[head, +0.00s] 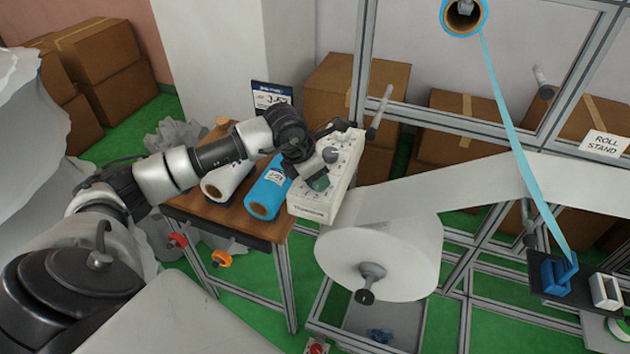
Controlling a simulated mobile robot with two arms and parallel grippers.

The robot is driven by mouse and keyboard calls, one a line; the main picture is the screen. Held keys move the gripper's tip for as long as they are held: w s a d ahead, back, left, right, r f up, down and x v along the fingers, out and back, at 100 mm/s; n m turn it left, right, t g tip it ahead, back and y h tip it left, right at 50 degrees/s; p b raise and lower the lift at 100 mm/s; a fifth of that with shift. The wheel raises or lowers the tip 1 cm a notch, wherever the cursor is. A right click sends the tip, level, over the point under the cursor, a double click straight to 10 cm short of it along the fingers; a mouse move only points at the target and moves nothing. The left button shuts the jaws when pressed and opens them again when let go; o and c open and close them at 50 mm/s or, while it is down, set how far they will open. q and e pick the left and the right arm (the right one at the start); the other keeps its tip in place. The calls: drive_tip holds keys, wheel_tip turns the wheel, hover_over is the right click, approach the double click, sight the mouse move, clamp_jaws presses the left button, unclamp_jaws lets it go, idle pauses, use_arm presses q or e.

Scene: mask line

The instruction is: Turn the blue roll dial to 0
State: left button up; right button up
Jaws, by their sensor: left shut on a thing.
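A white control box (318,207) with dials and small markings lies on the wooden table. My left gripper (314,172) reaches over its upper left part and is shut on a dial there. The fingers mostly hide that dial, and its setting cannot be read. A dark green knob (318,182) and a round grey knob (330,155) show close to the fingers. I cannot tell by label which dial is for the blue roll. My right gripper is not in view.
A blue roll (265,195) and a white roll (226,180) lie on the table (205,206) left of the box. A sign (272,97) stands behind. A large white roll (385,252) and the metal roll stand (430,118) are close on the right.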

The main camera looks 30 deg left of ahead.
use_arm(q)
drive_tip(key=n+y+b, duration=0.1)
drive_tip(key=n, duration=0.1)
drive_tip(key=n+b, duration=0.2)
drive_tip(key=shift+d+f+n+t+y, duration=0.1)
drive_tip(key=shift+n+t+y, duration=0.2)
drive_tip(key=shift+y, duration=0.1)
drive_tip(key=shift+n+y+b, duration=0.7)
drive_tip(key=shift+n+b, duration=0.75)
drive_tip(key=shift+n, duration=0.35)
drive_tip(key=shift+r, duration=0.2)
drive_tip(key=o, duration=0.9)
drive_tip(key=b+v, duration=0.1)
drive_tip(key=v, duration=0.9)
drive_tip(key=shift+r+b, duration=0.3)
drive_tip(key=shift+r, duration=0.05)
drive_tip(key=shift+d, duration=0.15)
